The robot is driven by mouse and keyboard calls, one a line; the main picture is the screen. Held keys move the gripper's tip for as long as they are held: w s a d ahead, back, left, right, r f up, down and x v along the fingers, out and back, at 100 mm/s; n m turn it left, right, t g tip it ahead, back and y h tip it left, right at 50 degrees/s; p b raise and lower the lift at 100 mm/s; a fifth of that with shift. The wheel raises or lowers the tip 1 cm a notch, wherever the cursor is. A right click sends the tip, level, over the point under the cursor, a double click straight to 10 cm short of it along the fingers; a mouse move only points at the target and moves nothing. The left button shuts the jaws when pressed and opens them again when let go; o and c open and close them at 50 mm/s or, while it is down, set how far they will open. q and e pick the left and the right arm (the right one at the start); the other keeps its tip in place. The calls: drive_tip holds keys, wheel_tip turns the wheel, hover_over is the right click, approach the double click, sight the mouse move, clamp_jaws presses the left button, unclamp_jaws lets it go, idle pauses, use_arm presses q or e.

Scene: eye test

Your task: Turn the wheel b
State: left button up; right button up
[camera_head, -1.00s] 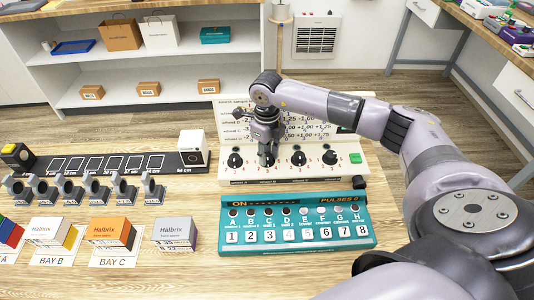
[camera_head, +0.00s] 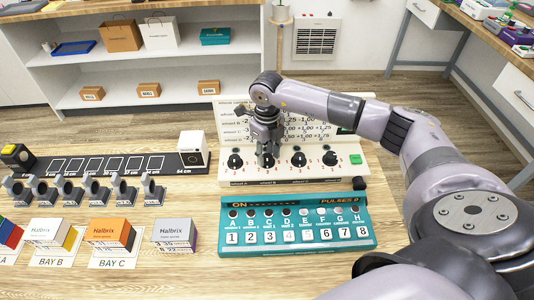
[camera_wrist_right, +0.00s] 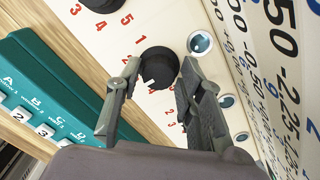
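The cream panel (camera_head: 345,172) carries a row of black knobs with red numbers around them. In the right wrist view, wheel B (camera_wrist_right: 158,65) sits between the two fingertips of my right gripper (camera_wrist_right: 160,72), one close against each side. The gripper appears shut on it; contact is hard to confirm. A white mark shows at the knob's lower edge. The leftmost knob (camera_head: 235,160) is free. My left gripper is out of view.
Two more knobs, the third (camera_head: 299,158) and fourth (camera_head: 330,158), stand right of my gripper. A green button (camera_head: 355,159) is at the panel's right. A teal box (camera_head: 366,230) with numbered buttons lies in front. A black rail (camera_head: 110,163) and small cartons (camera_head: 110,233) are to the left.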

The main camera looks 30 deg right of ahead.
sight(267, 157)
drive_tip(key=shift+o, duration=1.1)
drive_tip(key=shift+f, duration=0.1)
wheel_tip(267, 157, up, 12)
drive_tip(key=shift+s+f, duration=0.1)
drive_tip(key=shift+s, duration=0.05)
